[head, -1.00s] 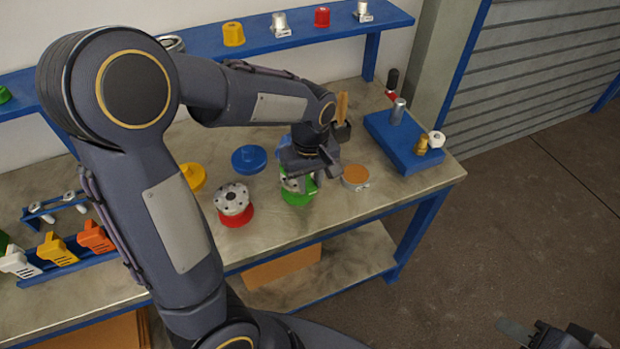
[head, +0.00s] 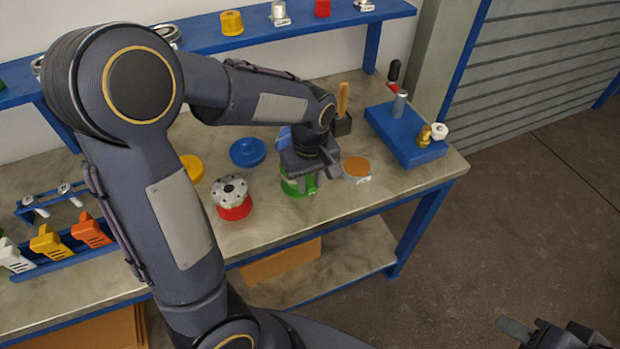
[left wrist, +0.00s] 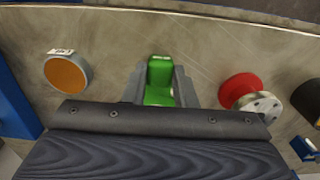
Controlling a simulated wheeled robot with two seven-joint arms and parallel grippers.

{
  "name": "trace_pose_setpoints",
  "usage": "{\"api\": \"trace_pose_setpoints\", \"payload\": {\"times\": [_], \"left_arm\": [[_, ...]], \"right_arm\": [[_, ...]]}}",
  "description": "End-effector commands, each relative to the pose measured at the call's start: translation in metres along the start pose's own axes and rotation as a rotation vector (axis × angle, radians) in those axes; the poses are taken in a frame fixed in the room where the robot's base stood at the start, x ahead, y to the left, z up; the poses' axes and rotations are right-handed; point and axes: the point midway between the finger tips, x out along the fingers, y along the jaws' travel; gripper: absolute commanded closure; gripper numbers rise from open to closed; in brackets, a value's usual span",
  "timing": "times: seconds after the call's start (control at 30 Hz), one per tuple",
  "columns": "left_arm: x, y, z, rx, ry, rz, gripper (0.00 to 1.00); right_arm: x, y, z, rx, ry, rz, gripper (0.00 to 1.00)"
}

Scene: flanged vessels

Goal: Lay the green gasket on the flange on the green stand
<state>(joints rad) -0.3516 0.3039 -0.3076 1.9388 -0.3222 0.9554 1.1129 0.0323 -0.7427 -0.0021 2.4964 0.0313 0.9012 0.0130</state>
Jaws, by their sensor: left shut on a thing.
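My left gripper (head: 317,172) is over the green stand (head: 291,187) in the head view.
A red stand with a grey bolted flange (head: 231,190) is left of the green stand. An orange-topped disc (head: 356,168) is close on the right. Behind are a blue round piece (head: 247,152) and a wooden-handled brush (head: 342,112). A blue fixture block (head: 405,140) stands further right.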

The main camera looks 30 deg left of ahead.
Motion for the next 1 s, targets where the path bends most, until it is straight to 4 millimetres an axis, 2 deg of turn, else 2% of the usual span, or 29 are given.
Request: {"api": "trace_pose_setpoints", "payload": {"times": [0.13,0.17,0.33,0.67,1.0], "left_arm": [[0.006,0.0,0.0,0.0,0.0,0.0,0.92],[0.004,0.0,0.0,0.0,0.0,0.0,0.71],[0.004,0.0,0.0,0.0,0.0,0.0,0.5],[-0.001,0.001,0.0,0.0,0.001,0.002,0.5],[-0.054,0.001,0.0,0.001,0.002,0.005,0.5]], "right_arm": [[0.004,0.002,0.002,0.0,0.0,0.0,0.64],[0.003,0.001,0.001,0.0,0.0,0.0,0.64],[0.002,0.001,0.001,0.0,0.0,0.0,0.64],[0.002,0.001,0.001,0.0,0.0,0.0,0.64],[0.002,0.001,0.001,0.0,0.0,0.0,0.64]]}}
